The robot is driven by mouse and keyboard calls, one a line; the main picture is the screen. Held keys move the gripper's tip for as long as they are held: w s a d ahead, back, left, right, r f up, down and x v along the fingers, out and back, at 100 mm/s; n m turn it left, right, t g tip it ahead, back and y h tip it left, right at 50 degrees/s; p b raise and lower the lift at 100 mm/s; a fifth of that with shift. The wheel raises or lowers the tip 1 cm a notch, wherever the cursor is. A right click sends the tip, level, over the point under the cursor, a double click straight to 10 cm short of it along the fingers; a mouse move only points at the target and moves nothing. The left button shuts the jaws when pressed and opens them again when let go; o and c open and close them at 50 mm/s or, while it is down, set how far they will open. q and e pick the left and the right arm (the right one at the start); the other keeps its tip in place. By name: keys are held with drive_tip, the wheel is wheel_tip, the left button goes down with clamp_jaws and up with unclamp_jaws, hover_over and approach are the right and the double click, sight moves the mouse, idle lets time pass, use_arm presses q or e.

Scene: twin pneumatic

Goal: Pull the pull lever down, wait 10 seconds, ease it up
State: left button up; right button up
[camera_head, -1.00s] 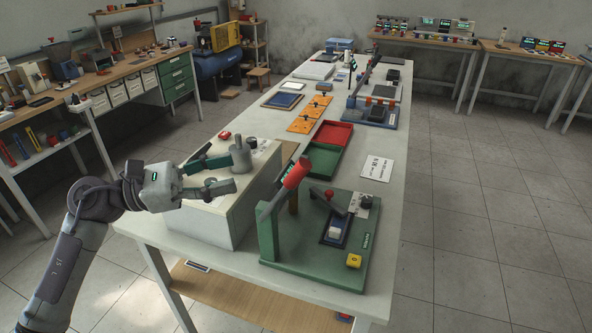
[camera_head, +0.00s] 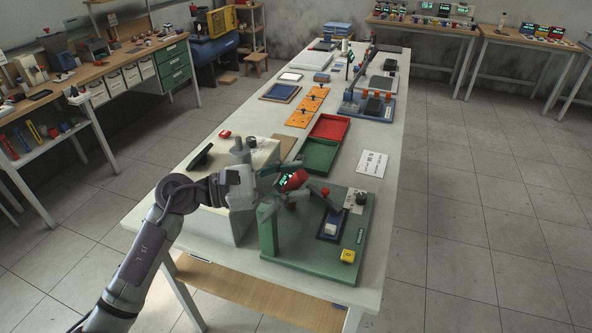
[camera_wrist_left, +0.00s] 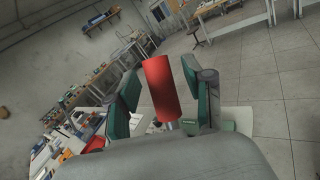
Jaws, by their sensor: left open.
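The pull lever's red grip (camera_head: 292,181) stands above the green base plate (camera_head: 345,250) of a press-like fixture near the table's front. My left gripper (camera_head: 284,178) is open at the red grip. In the left wrist view the red grip (camera_wrist_left: 161,88) stands between the two green-padded fingers (camera_wrist_left: 158,95), with a visible gap on its right side. The gap on its left is smaller. My arm partly hides the lever in the head view. My right gripper is not in view.
A beige box (camera_head: 212,225) with a grey cylinder stands left of the fixture. Red (camera_head: 345,128) and green trays lie behind, beside a white card (camera_head: 371,162).

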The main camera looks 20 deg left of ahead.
use_arm(q)
drive_tip(key=shift+w+d, duration=0.1)
drive_tip(key=shift+d, duration=0.15)
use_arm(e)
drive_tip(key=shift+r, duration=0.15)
use_arm(q)
clamp_jaws()
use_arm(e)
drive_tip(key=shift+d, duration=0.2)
use_arm(q)
drive_tip(key=shift+f, duration=0.1)
